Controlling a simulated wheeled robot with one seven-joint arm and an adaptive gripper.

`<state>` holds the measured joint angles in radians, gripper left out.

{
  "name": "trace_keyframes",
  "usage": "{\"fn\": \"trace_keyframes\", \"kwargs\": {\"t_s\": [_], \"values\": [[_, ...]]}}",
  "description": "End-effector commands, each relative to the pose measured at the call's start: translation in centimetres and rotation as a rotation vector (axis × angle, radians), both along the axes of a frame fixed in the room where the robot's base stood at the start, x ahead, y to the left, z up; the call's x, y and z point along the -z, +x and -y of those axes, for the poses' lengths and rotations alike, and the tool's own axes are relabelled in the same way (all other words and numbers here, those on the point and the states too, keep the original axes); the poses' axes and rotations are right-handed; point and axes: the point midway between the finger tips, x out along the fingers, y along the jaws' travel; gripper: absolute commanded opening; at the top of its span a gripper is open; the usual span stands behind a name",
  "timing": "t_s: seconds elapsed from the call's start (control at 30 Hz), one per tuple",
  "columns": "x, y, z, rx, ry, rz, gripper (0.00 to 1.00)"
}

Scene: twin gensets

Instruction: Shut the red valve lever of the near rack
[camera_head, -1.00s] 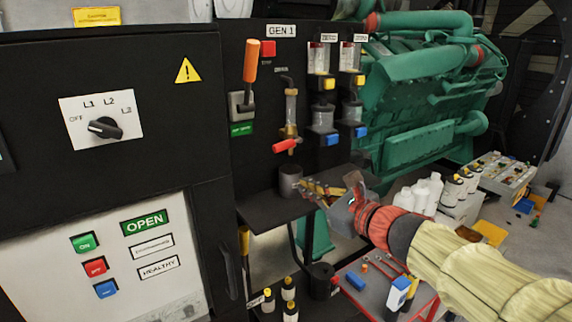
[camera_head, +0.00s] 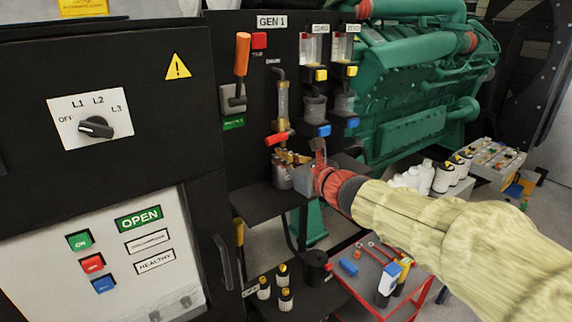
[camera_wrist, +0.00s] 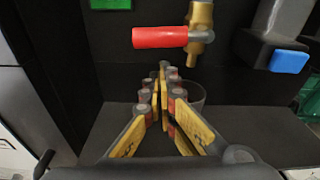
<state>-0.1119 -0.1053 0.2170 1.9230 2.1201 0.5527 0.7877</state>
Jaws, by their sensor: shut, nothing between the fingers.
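The red valve lever (camera_head: 277,138) sits on a brass valve (camera_head: 283,125) below a sight tube on the GEN 1 rack. In the wrist view the red lever (camera_wrist: 160,37) points left from the brass body (camera_wrist: 201,30), lying roughly level. My gripper (camera_head: 287,157) is just below the lever in the head view. In the wrist view my gripper (camera_wrist: 163,68) has its yellow fingers together, with nothing between them. The fingertips lie below the lever, with a small gap in the picture; whether they touch it I cannot tell.
A metal cup (camera_head: 282,178) stands on the shelf (camera_head: 252,204) under the valve, partly behind my fingers. Filter bowls with blue drains (camera_head: 323,130) hang to the right. An orange-handled lever (camera_head: 242,55) is at upper left.

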Motion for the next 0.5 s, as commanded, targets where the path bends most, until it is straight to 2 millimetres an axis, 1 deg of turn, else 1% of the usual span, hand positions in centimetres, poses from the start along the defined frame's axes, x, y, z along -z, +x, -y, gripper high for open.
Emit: {"fn": "trace_keyframes", "kwargs": {"t_s": [0.03, 0.13, 0.5], "values": [[-0.71, -0.14, 0.04, 0.0, -0.001, -0.002, 0.0], [-1.25, -0.32, 0.07, 0.0, -0.002, -0.002, 0.0], [-1.41, -0.42, 0.11, 0.0, -0.002, -0.002, 0.0]]}}
